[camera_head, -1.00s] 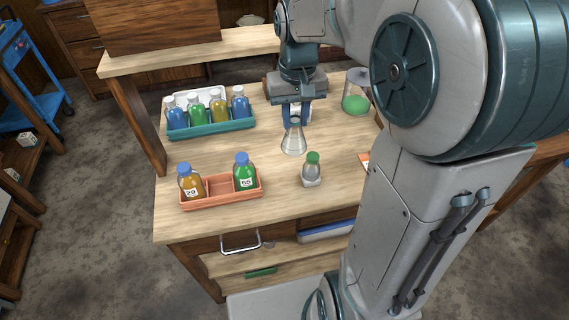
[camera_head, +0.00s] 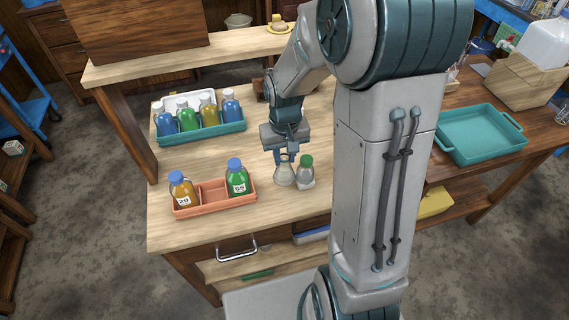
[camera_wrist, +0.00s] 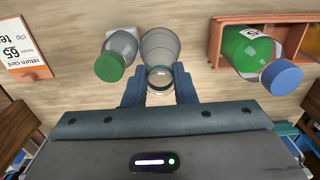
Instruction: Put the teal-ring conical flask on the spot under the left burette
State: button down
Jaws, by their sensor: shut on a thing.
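A clear conical flask (camera_head: 284,176) is in my gripper (camera_head: 285,156), which is shut on its neck. The flask looks upright and empty, at the front middle of the bench; I cannot tell whether its base touches the wood. In the wrist view the flask (camera_wrist: 160,48) sits between the fingertips (camera_wrist: 159,84), its mouth towards me. No burette or spot under one can be made out; my arm hides the right part of the bench.
A green-capped bottle (camera_head: 306,174) stands close to the flask's right in the head view. An orange tray (camera_head: 213,204) with two blue-capped bottles is to the left. A teal rack (camera_head: 205,134) of several bottles is behind. A teal tray (camera_head: 480,135) lies on the right-hand table.

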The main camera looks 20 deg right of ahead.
aim_at(284, 165)
jog(key=shift+f, duration=2)
jog(key=c, duration=1.2)
grip_release()
jog(key=shift+o, duration=0.2)
notch_tip(284, 165, up, 12)
jog(key=s+r+t, duration=0.1)
jog(key=s+r, duration=0.2)
jog(key=s, duration=0.4)
jog(key=s+r+t, duration=0.2)
jog(key=s, duration=0.5)
jog(key=shift+s+d+r, duration=0.15)
jog(key=shift+d+r, duration=0.1)
jog(key=shift+r, duration=0.15)
jog(key=shift+s, duration=0.25)
jog(key=c, duration=0.3)
